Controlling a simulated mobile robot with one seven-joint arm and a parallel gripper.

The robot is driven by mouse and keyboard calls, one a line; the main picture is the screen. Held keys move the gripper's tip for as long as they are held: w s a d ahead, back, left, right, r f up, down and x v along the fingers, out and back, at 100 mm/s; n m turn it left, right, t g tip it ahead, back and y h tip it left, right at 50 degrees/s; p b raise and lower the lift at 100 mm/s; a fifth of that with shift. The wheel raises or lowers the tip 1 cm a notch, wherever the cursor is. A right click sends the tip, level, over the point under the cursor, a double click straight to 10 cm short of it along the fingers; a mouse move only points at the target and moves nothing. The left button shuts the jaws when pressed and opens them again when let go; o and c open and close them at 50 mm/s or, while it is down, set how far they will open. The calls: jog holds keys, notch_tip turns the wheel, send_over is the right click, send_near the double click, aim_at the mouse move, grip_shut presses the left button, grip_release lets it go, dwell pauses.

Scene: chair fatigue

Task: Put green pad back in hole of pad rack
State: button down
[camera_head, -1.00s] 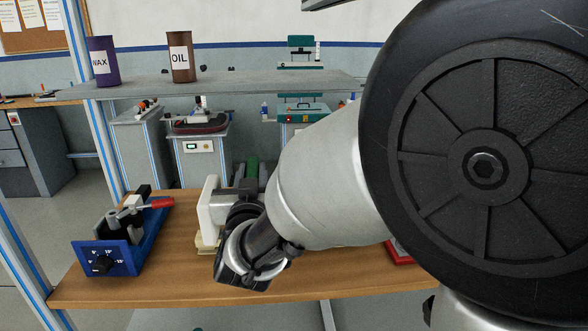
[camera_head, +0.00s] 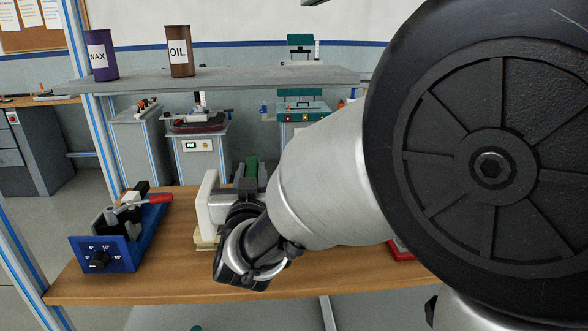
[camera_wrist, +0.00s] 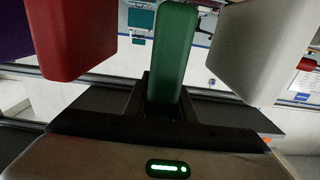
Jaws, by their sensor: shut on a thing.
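The green pad (camera_wrist: 172,55) stands upright between the dark fingers of my gripper (camera_wrist: 160,95) in the wrist view. My gripper is shut on its lower part. A red pad (camera_wrist: 72,40) is to its left and a white pad (camera_wrist: 265,48) to its right, with gaps between. In the head view the green pad (camera_head: 251,169) shows just above my gripper (camera_head: 246,187), behind the white pad (camera_head: 207,205). The cream base (camera_head: 205,242) under the white pad seems part of the pad rack. My arm hides most of the rack, and its holes are not visible.
A blue device (camera_head: 122,245) with a red-tipped lever stands at the left of the wooden table (camera_head: 180,280). A grey shelf (camera_head: 230,80) above holds WAX (camera_head: 102,57) and OIL (camera_head: 180,52) cans. A red object (camera_head: 401,252) shows partly behind my arm.

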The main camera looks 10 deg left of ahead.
jog(key=shift+f+b, duration=1.35)
jog(key=shift+f, duration=0.1)
jog(key=c, duration=1.4)
grip_release()
jog(key=shift+s+d, duration=0.1)
